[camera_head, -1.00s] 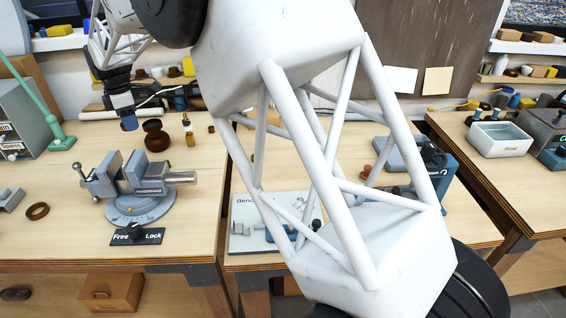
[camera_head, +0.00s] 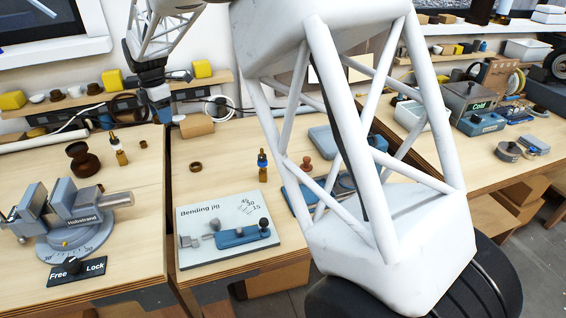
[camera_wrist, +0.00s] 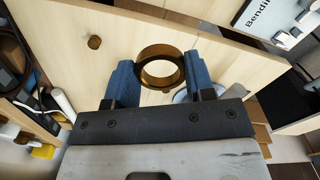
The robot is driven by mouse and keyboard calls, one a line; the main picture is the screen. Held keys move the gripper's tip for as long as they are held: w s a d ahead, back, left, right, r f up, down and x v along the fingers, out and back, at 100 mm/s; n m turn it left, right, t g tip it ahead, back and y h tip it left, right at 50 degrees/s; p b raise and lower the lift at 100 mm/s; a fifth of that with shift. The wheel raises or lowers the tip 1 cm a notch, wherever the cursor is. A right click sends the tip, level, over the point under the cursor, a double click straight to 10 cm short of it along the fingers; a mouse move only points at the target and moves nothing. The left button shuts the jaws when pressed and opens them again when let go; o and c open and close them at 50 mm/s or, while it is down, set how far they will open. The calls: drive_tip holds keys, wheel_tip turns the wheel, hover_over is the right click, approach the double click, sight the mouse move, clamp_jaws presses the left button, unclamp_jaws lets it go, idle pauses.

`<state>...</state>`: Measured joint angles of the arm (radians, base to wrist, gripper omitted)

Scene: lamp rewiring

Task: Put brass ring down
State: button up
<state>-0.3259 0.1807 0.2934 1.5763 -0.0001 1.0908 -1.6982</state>
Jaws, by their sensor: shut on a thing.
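My gripper (camera_wrist: 153,80) has blue finger pads and is shut on the brass ring (camera_wrist: 147,82) in the wrist view. The ring sits between the fingertips, with bench top visible through and around it. It appears held above the pale wooden bench (camera_wrist: 60,20); the exact height is unclear. In the head view my gripper (camera_head: 163,112) is small, at upper left over the back of the bench, and the held ring cannot be made out there.
A small brass-coloured piece (camera_head: 195,166) lies on the middle bench, behind the bending jig board (camera_head: 200,248). Small bottles (camera_head: 262,160) stand to its right. A grey vise (camera_head: 70,215) and dark brown pot (camera_head: 83,160) are at left. Bare wood surrounds the brass-coloured piece.

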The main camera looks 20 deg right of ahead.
drive_tip(key=s+d, duration=0.2)
drive_tip(key=d, duration=1.2)
drive_tip(key=s+d, duration=0.2)
drive_tip(key=d, duration=1.3)
drive_tip(key=shift+m, duration=0.4)
drive_tip(key=f, duration=1.5)
drive_tip(key=shift+a+f, duration=0.2)
drive_tip(key=shift+a, duration=0.2)
drive_tip(key=shift+w, duration=0.15)
hover_over(251, 138)
drive_tip(key=shift+f, duration=0.7)
drive_tip(key=shift+f, duration=0.1)
drive_tip(key=shift+f, duration=1.65)
drive_tip(key=shift+f, duration=0.15)
